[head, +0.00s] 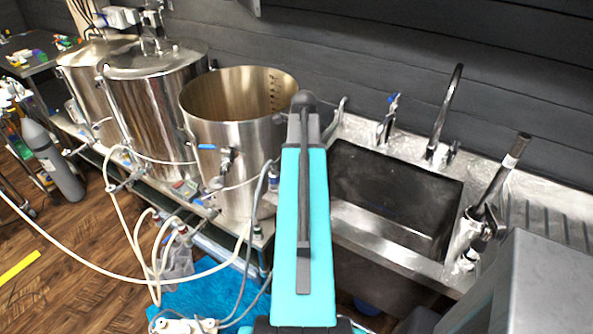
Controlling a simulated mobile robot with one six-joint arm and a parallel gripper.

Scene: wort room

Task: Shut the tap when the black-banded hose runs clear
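Pale hoses (122,208) loop from the kettle valves down to the floor; a thinner grey hose (253,205) hangs by the front kettle. I cannot make out a black band on any hose, nor any liquid running. The open steel kettle (225,158) has a tap with a blue handle (207,147) and a metal valve (227,160) on its side. Which tap belongs to the banded hose, and whether it is open, I cannot tell. My teal arm stands upright in the middle of the view and hides part of the sink edge. My gripper is not recognisable here.
Two lidded steel vessels (155,90) stand left of the open kettle. A steel sink (395,200) with a tall faucet (447,110) lies right. A grey gas cylinder (52,160) stands far left. Hoses cross the wooden floor (70,270) and a blue mat (205,300).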

